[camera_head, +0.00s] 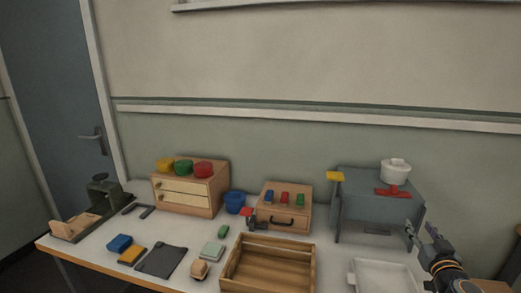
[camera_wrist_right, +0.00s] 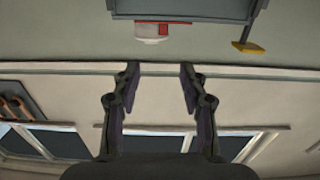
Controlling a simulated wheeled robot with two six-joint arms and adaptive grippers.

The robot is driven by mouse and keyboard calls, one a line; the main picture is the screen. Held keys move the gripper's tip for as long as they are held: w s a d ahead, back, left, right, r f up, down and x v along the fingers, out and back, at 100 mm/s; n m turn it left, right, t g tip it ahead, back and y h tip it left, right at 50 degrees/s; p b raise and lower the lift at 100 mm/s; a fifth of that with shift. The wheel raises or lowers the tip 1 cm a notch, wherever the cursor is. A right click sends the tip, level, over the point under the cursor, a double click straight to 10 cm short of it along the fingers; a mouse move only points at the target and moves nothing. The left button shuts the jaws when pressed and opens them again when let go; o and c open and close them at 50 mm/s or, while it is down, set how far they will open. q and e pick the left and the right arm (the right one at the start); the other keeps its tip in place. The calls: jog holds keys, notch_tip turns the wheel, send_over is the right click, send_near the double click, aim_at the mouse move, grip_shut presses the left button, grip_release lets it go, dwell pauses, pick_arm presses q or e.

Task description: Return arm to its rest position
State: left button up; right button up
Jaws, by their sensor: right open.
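My right gripper (camera_head: 418,234) shows at the right of the head view, in front of the grey machine's right side and above the table's right end. In the right wrist view the two fingers of my right gripper (camera_wrist_right: 160,80) stand apart with nothing between them. That view appears upside down, with the grey machine (camera_wrist_right: 185,8) at its top edge and the wall beyond the fingers. My left gripper does not show in either view.
The grey machine (camera_head: 375,203) has a white pot (camera_head: 395,172) on top. A white tray (camera_head: 383,277) lies below my right gripper. A wooden tray (camera_head: 270,263), a drawer box (camera_head: 188,190), a smaller wooden box (camera_head: 284,208) and a blue cup (camera_head: 235,202) stand on the table.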

jog(key=s+a+f+g, duration=0.4)
jog(key=s+a+f, duration=0.1)
jog(key=s+f, duration=0.35)
jog(key=s+a+f+g, duration=0.4)
jog(key=s+a+f, duration=0.25)
jog(key=f, duration=0.35)
jog(key=s+a+f+n+g+y, duration=0.4)
jog(key=s+a+g, duration=0.2)
jog(key=s+a, duration=0.65)
jog(key=s+d+f+g, duration=0.1)
jog(key=d+f, duration=0.1)
jog(key=f, duration=1)
jog(key=s+d+f, duration=0.2)
jog(key=d+f, duration=0.1)
jog(key=f, duration=1)
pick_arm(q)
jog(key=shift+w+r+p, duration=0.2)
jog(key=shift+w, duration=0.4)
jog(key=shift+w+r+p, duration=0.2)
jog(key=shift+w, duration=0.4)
pick_arm(e)
jog(key=s+f+g, duration=0.1)
jog(key=s+f, duration=1.6)
jog(key=s, duration=0.2)
jog(key=shift+d+m, duration=0.4)
jog(key=shift+d, duration=0.05)
